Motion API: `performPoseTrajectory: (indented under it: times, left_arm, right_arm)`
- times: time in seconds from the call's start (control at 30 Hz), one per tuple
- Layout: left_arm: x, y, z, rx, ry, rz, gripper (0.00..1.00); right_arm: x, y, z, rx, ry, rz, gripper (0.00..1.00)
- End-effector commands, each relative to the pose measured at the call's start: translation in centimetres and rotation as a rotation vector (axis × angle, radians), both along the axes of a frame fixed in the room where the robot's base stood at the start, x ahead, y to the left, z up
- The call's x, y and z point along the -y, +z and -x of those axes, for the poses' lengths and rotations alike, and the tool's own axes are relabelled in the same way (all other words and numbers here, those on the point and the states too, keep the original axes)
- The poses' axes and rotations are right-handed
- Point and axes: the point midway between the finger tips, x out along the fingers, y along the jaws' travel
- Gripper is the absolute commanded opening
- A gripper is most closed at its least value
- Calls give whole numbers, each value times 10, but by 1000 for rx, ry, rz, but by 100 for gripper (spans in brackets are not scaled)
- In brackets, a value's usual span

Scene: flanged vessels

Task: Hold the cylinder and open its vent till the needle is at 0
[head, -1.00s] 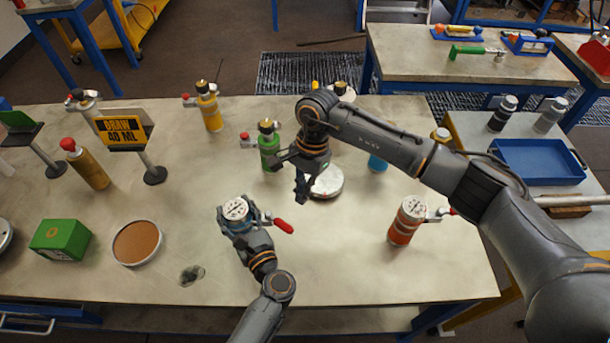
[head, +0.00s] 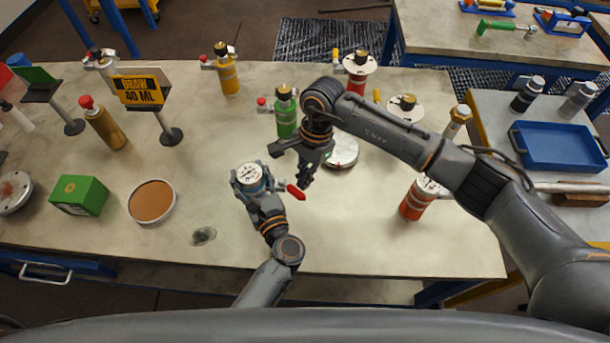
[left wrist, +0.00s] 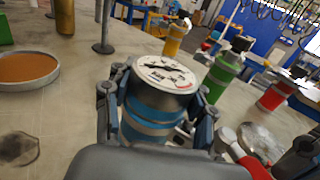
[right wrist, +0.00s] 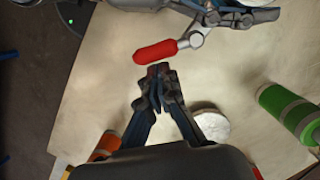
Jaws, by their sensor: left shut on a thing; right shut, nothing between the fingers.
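The blue-banded cylinder (head: 250,182) stands at the front middle of the table, with a white dial on top that also shows in the left wrist view (left wrist: 166,72). The dial's needle reading is too small to tell. My left gripper (head: 252,192) is shut around the cylinder's body, a finger on each side. The vent's red lever (head: 296,191) sticks out to the right of the cylinder. My right gripper (head: 304,184) is shut and empty, its fingertips beside the lever. In the right wrist view, the tips (right wrist: 161,72) lie close to the red lever (right wrist: 156,52); contact is unclear.
A green cylinder (head: 285,115), a round grey disc (head: 342,151) and an orange cylinder (head: 416,200) stand around my right arm. A "DRAW 40 ML" sign (head: 139,91), a green box (head: 79,195) and a brown round dish (head: 152,201) are at left.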

Motion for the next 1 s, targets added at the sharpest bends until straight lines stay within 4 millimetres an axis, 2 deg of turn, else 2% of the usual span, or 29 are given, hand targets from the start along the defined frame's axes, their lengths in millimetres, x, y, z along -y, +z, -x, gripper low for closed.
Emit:
performPoseTrajectory:
  times: [1.0]
  left_arm:
    - [1,0,0,0,-1,1,0]
  right_arm:
    - [-4,0,11,0,-202,-2,0]
